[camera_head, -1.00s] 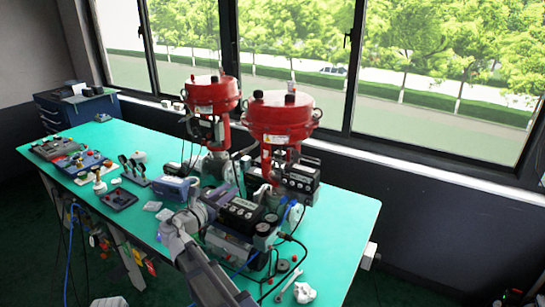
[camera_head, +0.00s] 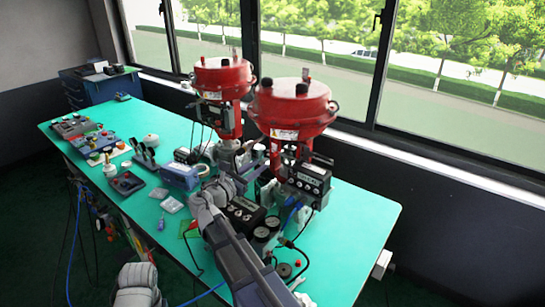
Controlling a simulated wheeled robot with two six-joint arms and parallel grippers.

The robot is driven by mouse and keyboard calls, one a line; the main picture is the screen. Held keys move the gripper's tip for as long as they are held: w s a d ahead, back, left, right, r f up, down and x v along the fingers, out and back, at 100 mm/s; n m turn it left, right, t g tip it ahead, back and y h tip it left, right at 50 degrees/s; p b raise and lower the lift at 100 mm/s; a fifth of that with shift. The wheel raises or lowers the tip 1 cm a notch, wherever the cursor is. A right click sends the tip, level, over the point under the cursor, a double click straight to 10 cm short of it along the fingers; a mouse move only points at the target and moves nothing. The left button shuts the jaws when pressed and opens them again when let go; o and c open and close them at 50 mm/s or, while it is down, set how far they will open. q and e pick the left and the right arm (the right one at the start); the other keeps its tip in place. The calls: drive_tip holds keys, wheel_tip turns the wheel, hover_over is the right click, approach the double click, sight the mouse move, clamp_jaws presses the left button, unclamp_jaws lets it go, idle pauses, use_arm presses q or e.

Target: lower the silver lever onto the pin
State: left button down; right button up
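Two red valve actuators stand on the green table, a rear one (camera_head: 222,78) and a nearer one (camera_head: 290,105). Black positioner boxes with gauges sit below them, one beside the nearer actuator (camera_head: 308,178) and one lower (camera_head: 243,212). My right arm comes up from the bottom middle, and its gripper (camera_head: 232,183) is at the valve assembly below and between the actuators. Its fingers are too small and covered to tell open from shut. I cannot make out the silver lever or the pin. My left gripper is not in view; a grey part of mine shows at the bottom left.
The green table (camera_head: 350,230) is bare at its right end. A blue-grey box (camera_head: 180,176), a dark tray (camera_head: 127,183) and control boxes (camera_head: 98,143) lie to the left. A dark blue cabinet (camera_head: 100,85) stands at the far left. Windows line the back.

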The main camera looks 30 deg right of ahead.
sight(274, 155)
drive_tip(key=x, duration=0.7)
drive_tip(key=shift+d, duration=0.25)
drive_tip(key=shift+w, duration=0.1)
clamp_jaws()
idle(1.1)
